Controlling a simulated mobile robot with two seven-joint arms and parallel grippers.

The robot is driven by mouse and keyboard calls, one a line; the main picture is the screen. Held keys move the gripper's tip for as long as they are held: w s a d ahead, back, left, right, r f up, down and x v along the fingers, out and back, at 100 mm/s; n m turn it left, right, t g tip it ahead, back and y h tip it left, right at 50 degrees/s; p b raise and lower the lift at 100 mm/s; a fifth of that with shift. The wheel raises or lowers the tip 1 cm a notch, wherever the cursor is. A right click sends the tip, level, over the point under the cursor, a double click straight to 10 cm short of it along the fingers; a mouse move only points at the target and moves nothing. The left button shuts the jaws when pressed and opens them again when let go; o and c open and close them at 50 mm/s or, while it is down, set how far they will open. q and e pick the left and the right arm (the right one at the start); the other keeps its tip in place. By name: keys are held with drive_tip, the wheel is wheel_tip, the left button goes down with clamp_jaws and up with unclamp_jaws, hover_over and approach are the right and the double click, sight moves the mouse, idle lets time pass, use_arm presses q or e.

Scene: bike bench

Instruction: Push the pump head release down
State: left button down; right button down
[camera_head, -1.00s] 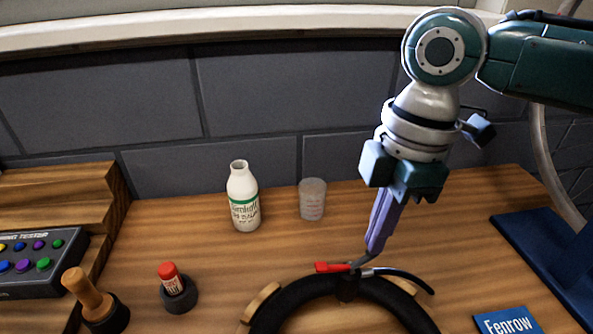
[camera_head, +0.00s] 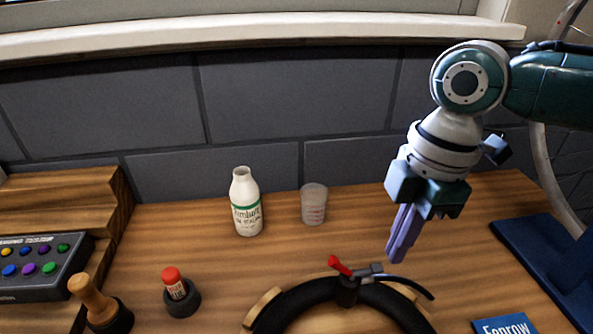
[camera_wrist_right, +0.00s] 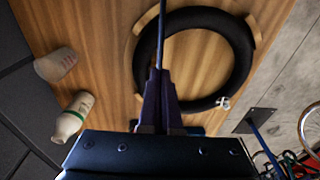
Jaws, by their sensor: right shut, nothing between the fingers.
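The pump head (camera_head: 367,271), grey with a dark hose, sits at the top of a black tyre (camera_head: 290,305) on the bench. Its red release lever (camera_head: 340,265) stands tilted, its free end raised up and to the left. My right gripper (camera_head: 397,255) is shut and empty, fingers pointing down, to the right of the pump head and apart from the lever. In the right wrist view the closed fingers (camera_wrist_right: 160,75) point toward the tyre (camera_wrist_right: 247,45); the lever cannot be made out there. My left gripper is not in view.
A white bottle (camera_head: 246,203) and a clear cup (camera_head: 314,204) stand behind the tyre. A red-capped container (camera_head: 173,284), a wooden-handled tool (camera_head: 92,297) and a button box (camera_head: 42,268) are at left. A blue stand (camera_head: 545,265) and a Fenrow box (camera_head: 505,325) are at right.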

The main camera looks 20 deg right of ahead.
wheel_tip(320, 180, up, 10)
drive_tip(key=d, duration=0.1)
idle(0.4)
drive_tip(key=shift+s, duration=0.1)
drive_tip(key=s+a+f+m+t+y, duration=0.1)
drive_tip(key=s+a+f+m, duration=0.1)
drive_tip(key=s+a+f, duration=0.3)
drive_tip(key=s+a+f+m+t+y, duration=0.1)
drive_tip(key=s+a+f+m, duration=0.1)
drive_tip(key=a, duration=0.4)
drive_tip(key=s+d+m+t+h+p, duration=0.1)
drive_tip(key=s+d+m+h, duration=0.3)
drive_tip(key=s+m, duration=0.55)
wheel_tip(320, 180, up, 36)
drive_tip(key=w+y+p, duration=0.1)
drive_tip(key=p, duration=3.4)
drive_tip(key=shift+d, duration=0.3)
